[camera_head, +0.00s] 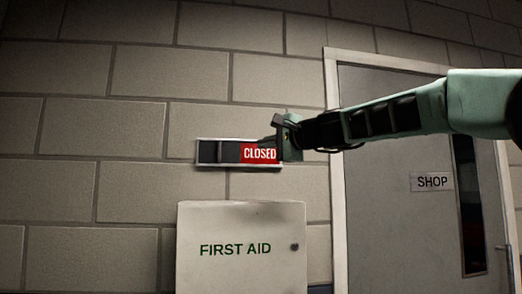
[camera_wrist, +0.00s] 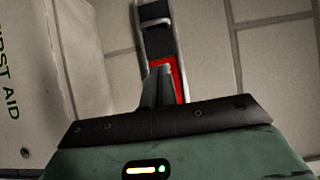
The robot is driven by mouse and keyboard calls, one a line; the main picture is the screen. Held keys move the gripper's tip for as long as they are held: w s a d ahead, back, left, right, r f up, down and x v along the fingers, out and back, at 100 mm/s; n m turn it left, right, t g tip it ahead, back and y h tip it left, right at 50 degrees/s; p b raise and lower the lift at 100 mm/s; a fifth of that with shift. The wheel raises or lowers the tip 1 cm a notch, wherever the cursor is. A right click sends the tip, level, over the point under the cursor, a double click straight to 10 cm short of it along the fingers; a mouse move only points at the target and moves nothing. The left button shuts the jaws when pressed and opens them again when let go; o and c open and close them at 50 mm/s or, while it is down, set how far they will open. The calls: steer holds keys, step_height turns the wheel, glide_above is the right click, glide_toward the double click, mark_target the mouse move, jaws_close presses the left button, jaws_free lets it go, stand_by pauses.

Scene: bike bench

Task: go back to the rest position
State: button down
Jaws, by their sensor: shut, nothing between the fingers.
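My gripper (camera_head: 275,143) is at the end of my arm, in front of the right end of a sliding sign (camera_head: 211,153) on the block wall. The sign reads "CLOSED" in white on red, and its dark slider covers the left part. In the wrist view my gripper (camera_wrist: 158,72) has its fingers together, over the red part of the sign (camera_wrist: 158,42). The fingers hide some of the red part. I cannot tell whether they touch the sign. Nothing shows between them.
A white first aid cabinet (camera_head: 238,225) hangs just below the sign; it also shows at the left of the wrist view (camera_wrist: 75,70). A grey door (camera_head: 400,240) marked "SHOP" (camera_head: 432,182) stands to the right, behind my arm. The wall left of the sign is bare.

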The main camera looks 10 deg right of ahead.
stand_by(0.4)
steer(key=s+a+f+n+g+h, duration=0.1)
steer(key=s+a+f+n+g, duration=0.25)
steer(key=s+f, duration=0.4)
steer(key=s+a+f+n+g, duration=0.3)
steer(key=s+a+f, duration=0.1)
steer(key=f, duration=0.7)
steer(key=s+a+f+n+g+h, duration=0.1)
steer(key=s+a+f+n+g, duration=0.25)
steer(key=s+f, duration=0.4)
steer(key=s+d+f+n+g+h, duration=0.2)
steer(key=s+d+f, duration=0.4)
steer(key=s+f, duration=0.5)
steer(key=s+d+f+n+g+h, duration=0.3)
steer(key=s+d+f+n+h, duration=0.2)
steer(key=s+f, duration=0.7)
steer(key=shift+s+d+f+n, duration=0.2)
steer(key=shift+s+d+n, duration=0.25)
steer(key=shift+s+n, duration=0.65)
steer(key=shift+s, duration=0.1)
